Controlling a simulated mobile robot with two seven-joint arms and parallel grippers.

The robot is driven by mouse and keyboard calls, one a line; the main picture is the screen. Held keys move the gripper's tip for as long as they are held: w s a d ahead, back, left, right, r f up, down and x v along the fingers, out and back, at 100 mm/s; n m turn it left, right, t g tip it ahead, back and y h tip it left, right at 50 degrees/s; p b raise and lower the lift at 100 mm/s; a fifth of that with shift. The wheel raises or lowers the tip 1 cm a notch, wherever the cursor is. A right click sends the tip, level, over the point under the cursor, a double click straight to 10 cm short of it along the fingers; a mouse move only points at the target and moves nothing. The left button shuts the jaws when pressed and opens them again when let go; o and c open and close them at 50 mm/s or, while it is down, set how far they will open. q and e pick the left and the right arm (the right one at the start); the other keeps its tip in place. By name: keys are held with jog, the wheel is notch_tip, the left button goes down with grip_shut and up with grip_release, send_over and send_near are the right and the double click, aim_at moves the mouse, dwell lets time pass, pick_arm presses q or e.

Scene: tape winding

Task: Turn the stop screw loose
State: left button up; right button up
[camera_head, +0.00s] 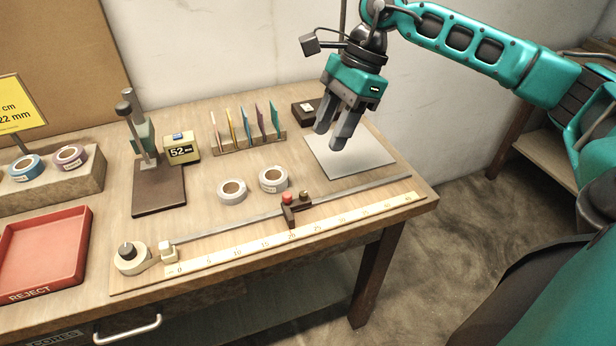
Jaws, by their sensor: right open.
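The stop (290,215) is a dark block on the metal rail (235,223), which runs along the ruler board. It stands near the 20 mark of the ruler (250,245). A red knob (287,197), which looks like the stop screw, sits on top of it, and a small brass-coloured piece (304,197) is just to its right. My right gripper (337,136) is open and empty, pointing down above the grey plate at the back right. It is up and to the right of the red knob, apart from it. My left gripper is not in view.
A grey plate (365,160) lies under my right gripper. Two white tape rolls (232,198) (274,186) lie behind the rail. A rack of coloured cards (262,140), a yellow "52 mm" block (183,154) and an upright stand (160,200) are farther back. A red reject tray (45,250) is left.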

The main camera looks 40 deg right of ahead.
aim_at(304, 193)
jog(key=x, duration=1.2)
jog(key=shift+f, duration=0.1)
jog(key=shift+c, duration=0.2)
grip_shut()
